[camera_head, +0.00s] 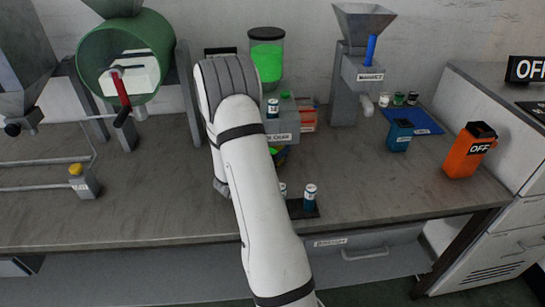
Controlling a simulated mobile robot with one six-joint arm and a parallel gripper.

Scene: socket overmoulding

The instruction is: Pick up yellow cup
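I cannot clearly make out a yellow cup. A small rounded thing with green and yellow-brown colours (279,154) shows partly behind my arm, below the grey dispenser; I cannot tell if it is a cup. The other yellow thing is a small round knob (76,169) on a grey box at the left, which does not look like a cup. My white arm reaches up across the middle of the bench and bends at the top. My gripper is hidden behind it, so its fingers and anything in them do not show.
Blue-labelled cans stand on a dark tray (304,210) and one (273,108) by the dispenser. A blue mat (428,124) holds small containers. The bench's front left is clear.

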